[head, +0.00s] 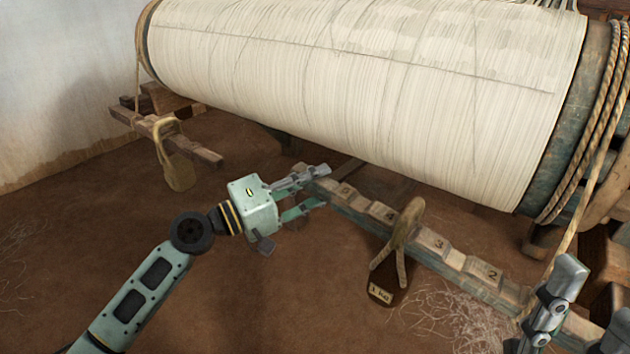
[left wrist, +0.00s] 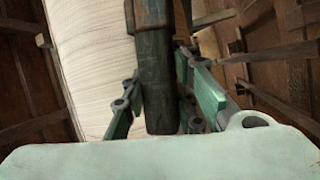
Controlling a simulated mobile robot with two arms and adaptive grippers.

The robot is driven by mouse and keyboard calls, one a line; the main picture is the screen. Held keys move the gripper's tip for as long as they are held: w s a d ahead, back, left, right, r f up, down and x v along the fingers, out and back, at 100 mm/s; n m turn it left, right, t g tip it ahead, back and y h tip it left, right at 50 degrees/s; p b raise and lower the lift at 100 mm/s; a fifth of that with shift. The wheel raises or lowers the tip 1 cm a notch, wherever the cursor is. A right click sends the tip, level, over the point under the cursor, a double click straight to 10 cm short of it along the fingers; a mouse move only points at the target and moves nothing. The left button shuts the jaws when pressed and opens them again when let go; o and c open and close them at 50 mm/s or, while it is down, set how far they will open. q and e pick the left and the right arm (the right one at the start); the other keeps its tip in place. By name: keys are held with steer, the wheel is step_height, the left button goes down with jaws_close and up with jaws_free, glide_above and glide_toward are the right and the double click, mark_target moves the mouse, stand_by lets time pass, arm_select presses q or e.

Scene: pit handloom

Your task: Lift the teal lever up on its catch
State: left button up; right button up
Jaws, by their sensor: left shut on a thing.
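The teal lever (head: 478,284) is a long worn wooden beam running from the middle of the head view to the lower right. Its top carries numbered wooden blocks. My left gripper (head: 322,187) is shut on the lever's far left end, one finger on each side. In the left wrist view the lever's end (left wrist: 158,85) stands between the fingers. A dark weight (head: 388,287) marked 1 kg hangs from the lever by a loop near block 3. My right gripper (head: 568,308) shows only partly at the lower right, in front of the lever's near end. I cannot make out the catch.
A large beam wound with cream warp (head: 360,95) lies just above and behind the lever. Ropes (head: 592,125) wrap its right end. Another wooden arm with a hanging weight (head: 178,170) stands at the left. The brown earth floor (head: 290,305) is open in front.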

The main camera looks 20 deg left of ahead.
arm_select(q)
jaws_close()
steer(key=shift+f+b, duration=0.8)
steer(key=shift+b, duration=0.1)
steer(key=o, duration=0.7)
jaws_free()
steer(key=shift+a, duration=0.1)
